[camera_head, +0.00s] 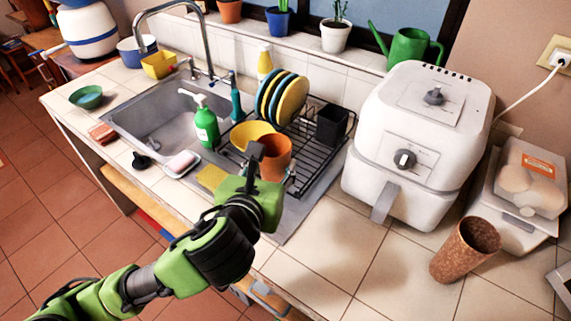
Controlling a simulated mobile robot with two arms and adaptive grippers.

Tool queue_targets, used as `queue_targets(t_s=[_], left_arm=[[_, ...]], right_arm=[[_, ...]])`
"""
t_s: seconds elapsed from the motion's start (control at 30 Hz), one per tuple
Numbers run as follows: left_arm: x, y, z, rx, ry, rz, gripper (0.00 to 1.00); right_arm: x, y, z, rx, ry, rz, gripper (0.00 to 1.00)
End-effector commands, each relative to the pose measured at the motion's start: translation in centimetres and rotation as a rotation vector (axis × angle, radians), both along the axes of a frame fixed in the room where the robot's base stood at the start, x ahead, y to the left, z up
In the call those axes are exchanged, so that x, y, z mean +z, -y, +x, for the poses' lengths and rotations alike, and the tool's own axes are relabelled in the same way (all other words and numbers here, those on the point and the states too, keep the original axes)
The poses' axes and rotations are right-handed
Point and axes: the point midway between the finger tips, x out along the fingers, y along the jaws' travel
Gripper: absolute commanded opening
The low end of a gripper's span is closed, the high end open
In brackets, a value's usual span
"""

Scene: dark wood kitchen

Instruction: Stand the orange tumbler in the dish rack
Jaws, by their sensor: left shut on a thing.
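My left gripper (270,174) is shut on the orange tumbler (277,154), which looks about upright with its open end up. The gripper's fingers and hand hide its lower part. In the head view the tumbler appears in front of the dish rack (318,157), a black wire rack right of the sink. I cannot tell whether it touches the rack. The rack holds several yellow and blue plates (290,98), a yellow bowl (245,133) and a black cutlery holder (332,124). My right gripper is not in view.
A white air fryer (418,130) stands close right of the rack. A brown cork-like cup (465,250) and an egg carton (528,178) are farther right. The front counter tiles are clear.

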Motion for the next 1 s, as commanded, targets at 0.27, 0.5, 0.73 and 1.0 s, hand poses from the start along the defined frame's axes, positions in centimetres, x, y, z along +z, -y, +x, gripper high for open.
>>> queue_targets(t_s=[0.27,0.5,0.73,1.0], left_arm=[[-2.9,2.2,6.4,0.004,-0.003,0.000,0.18],[-7.2,3.3,9.9,0.004,-0.003,0.000,0.18],[-8.8,3.8,11.2,0.003,-0.001,-0.001,0.18],[-12.1,3.9,11.5,0.002,-0.001,0.000,0.18]], right_arm=[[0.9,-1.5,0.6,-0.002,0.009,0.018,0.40],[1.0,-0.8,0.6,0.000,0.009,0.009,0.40],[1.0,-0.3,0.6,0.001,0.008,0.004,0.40],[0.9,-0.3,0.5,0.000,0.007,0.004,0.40]])
